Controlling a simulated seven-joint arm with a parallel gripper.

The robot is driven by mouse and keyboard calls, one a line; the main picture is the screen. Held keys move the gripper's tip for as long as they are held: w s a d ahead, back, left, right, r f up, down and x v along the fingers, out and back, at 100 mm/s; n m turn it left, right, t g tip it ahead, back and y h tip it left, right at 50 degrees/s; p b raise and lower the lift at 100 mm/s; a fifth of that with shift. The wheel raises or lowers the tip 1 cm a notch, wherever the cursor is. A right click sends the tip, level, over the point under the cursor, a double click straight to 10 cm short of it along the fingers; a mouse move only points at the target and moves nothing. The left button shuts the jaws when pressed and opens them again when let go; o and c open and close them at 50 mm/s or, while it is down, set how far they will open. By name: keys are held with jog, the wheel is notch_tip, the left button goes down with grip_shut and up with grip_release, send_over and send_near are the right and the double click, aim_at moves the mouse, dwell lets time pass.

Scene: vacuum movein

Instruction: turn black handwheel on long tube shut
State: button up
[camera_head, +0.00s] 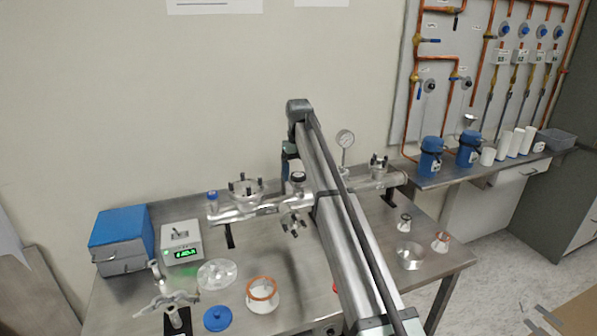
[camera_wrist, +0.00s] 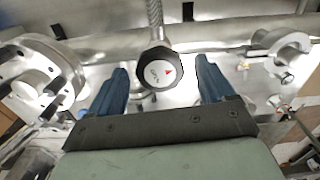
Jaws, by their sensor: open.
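The black handwheel (camera_wrist: 158,72) has a pale round cap with a red mark. In the wrist view it shows between the two blue fingers of my gripper (camera_wrist: 162,66), with a clear gap on each side. The fingers are open and hold nothing. I cannot tell how deep the wheel sits between them. In the head view a dark knob (camera_head: 298,177) stands above the long silver tube (camera_head: 240,213), just beside my arm. My arm hides part of the tube and most of my gripper there. The tube also crosses the wrist view (camera_wrist: 207,38) behind the wheel.
A pressure gauge (camera_head: 345,138) stands right of my arm, by a flanged fitting (camera_head: 379,165). Another flange (camera_head: 245,187) and a blue-capped valve (camera_head: 212,197) are on the left. A scale (camera_head: 181,243) and a blue-topped box (camera_head: 122,235) stand at the left.

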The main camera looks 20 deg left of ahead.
aim_at(299, 174)
notch_tip(299, 174, up, 14)
dwell(0.6)
jog(key=shift+f, duration=0.1)
